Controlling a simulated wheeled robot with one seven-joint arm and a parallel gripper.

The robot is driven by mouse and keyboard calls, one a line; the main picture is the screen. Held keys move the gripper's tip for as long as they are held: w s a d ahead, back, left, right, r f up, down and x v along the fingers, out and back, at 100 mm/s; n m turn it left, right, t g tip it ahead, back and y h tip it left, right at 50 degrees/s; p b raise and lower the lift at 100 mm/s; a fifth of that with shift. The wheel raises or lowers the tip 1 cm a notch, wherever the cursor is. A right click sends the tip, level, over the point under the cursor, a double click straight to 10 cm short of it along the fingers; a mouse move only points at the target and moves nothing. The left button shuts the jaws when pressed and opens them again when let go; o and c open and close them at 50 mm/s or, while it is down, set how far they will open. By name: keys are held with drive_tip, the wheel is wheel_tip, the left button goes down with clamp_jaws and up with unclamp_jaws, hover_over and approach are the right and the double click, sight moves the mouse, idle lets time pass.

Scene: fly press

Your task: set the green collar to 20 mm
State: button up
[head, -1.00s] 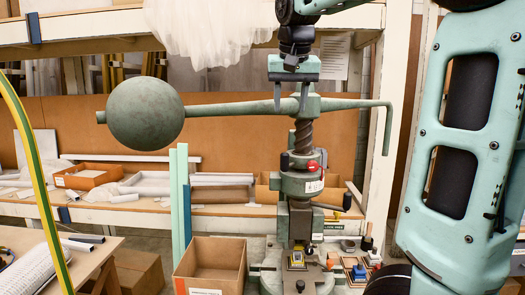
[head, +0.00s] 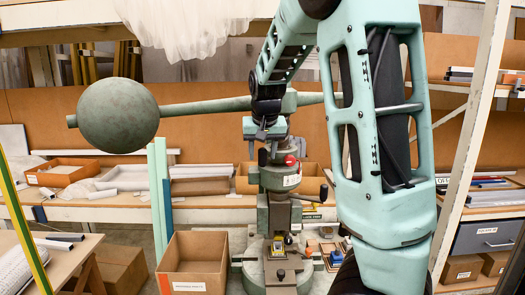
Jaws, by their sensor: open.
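The green fly press stands at the middle, with a long arm and a ball weight (head: 118,115) reaching left. A thick green ring (head: 278,178) sits around its upright at mid-height, with a pale label on its front and a red knob (head: 290,160) at its top. I take this ring for the collar; its scale reading is too small to tell. My gripper (head: 264,146) is open and points down just above the ring, in front of the screw. Whether its fingers touch anything cannot be told. My arm hides the right part of the press arm.
An open cardboard box (head: 195,268) stands left of the press base, beside pale green upright strips (head: 160,195). A black-knobbed handle (head: 322,193) sticks out right of the press. Small parts lie right of the base. Shelves (head: 95,210) with trays run behind.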

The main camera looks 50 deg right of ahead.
drive_tip(key=shift+d+f, duration=0.1)
drive_tip(key=shift+f, duration=0.15)
clamp_jaws()
drive_tip(key=shift+s+f+b, duration=0.15)
drive_tip(key=shift+b, duration=0.3)
drive_tip(key=shift+s+d+n+y+b, duration=0.2)
drive_tip(key=shift+s+n+y+b, duration=0.1)
drive_tip(key=shift+s+n+b, duration=0.75)
drive_tip(key=shift+s+m, duration=0.2)
drive_tip(key=shift+m, duration=0.05)
unclamp_jaws()
drive_tip(key=shift+d, duration=0.15)
